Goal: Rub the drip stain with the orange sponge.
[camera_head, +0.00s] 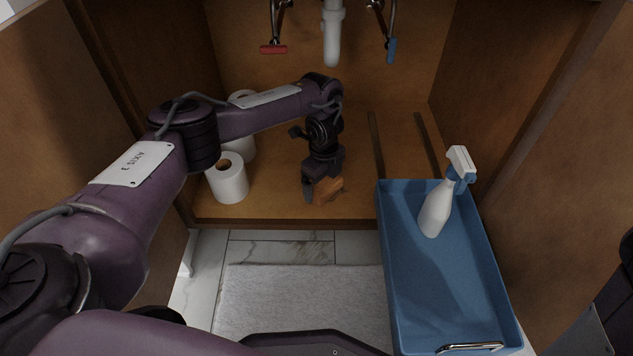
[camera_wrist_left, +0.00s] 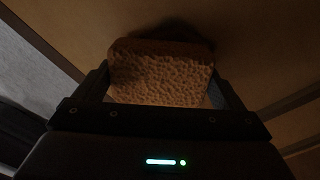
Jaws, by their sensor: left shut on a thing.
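The orange sponge (camera_head: 328,190) is between the fingers of my left gripper (camera_head: 318,190), low over the front part of the cabinet floor. In the left wrist view the sponge (camera_wrist_left: 160,75) fills the space between both fingers of the gripper (camera_wrist_left: 160,95), which is shut on it. The sponge is very close to the cabinet floor; I cannot tell whether it touches. I cannot make out the drip stain in either view; the gripper and sponge hide part of the floor. My right gripper is not in view.
Toilet rolls (camera_head: 228,180) stand on the cabinet floor (camera_head: 270,205) at left. A blue tray (camera_head: 400,270) with a white spray bottle (camera_head: 436,210) is at right. A white drain pipe (camera_head: 333,35) and red (camera_head: 273,49) and blue (camera_head: 392,50) valve handles hang above. A grey mat (camera_head: 300,300) lies in front.

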